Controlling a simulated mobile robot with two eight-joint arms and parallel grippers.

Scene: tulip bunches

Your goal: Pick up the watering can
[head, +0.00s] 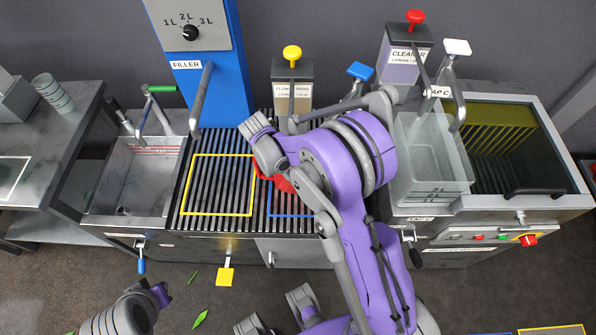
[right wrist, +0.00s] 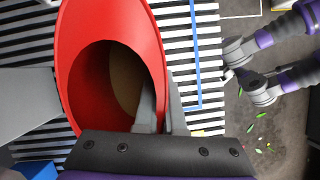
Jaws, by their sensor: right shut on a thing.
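The red watering can (head: 277,182) stands on the slatted drain rack, mostly hidden behind my right arm in the head view. In the right wrist view the can (right wrist: 112,30) fills the upper left, with its oval opening facing the camera and a brownish inside. My right gripper (right wrist: 161,98) is shut on the can's wall at the right side of the opening, one finger inside and the other outside. The right gripper's fingers are hidden in the head view. Part of my left arm shows at the bottom left of the head view; I cannot make out its gripper.
The blue filler (head: 212,90) stands behind the rack, with a yellow-topped dispenser (head: 292,85) right of it. A yellow outlined square (head: 218,214) on the rack is empty. A sink (head: 140,175) is at left; clear tubs (head: 430,160) and a basin stand at right.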

